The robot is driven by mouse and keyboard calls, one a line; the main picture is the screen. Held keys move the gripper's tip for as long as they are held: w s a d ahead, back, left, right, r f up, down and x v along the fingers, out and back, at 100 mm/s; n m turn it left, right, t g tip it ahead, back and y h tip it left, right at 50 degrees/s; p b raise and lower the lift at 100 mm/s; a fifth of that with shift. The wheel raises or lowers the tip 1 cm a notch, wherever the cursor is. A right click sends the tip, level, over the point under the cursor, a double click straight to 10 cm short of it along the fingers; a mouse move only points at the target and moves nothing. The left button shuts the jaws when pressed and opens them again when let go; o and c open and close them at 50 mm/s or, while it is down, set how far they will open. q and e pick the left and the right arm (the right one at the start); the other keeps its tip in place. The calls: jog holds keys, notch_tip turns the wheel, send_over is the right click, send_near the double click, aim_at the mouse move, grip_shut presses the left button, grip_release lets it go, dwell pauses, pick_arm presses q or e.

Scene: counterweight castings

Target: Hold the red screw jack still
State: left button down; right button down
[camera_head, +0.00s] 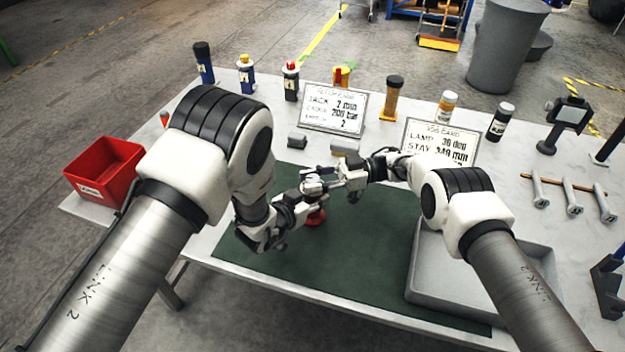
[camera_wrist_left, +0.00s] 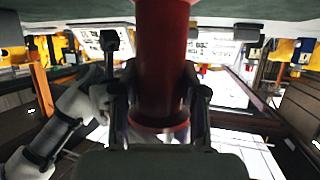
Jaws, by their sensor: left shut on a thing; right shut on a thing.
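The red screw jack (camera_head: 316,217) stands on the green mat (camera_head: 350,255), mostly hidden by my grippers in the head view. In the left wrist view its red body (camera_wrist_left: 162,60) fills the middle, between the fingers of my left gripper (camera_wrist_left: 160,98). My left gripper (camera_head: 308,199) is shut on the jack from the left. My right gripper (camera_head: 327,181) is shut at the jack's top, coming from the right. What exactly it holds is hidden; a grey metal part shows there. A dark rod with a knob (camera_wrist_left: 109,45) shows beside the jack in the wrist view.
A grey tray (camera_head: 470,290) lies at the right of the mat, and a red bin (camera_head: 104,168) at the left. Two sign boards (camera_head: 335,107), grey blocks (camera_head: 297,141) and several bottles stand behind. The mat's front is clear.

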aim_at(312, 178)
jog(key=c, duration=0.8)
grip_release()
notch_tip(312, 178, up, 10)
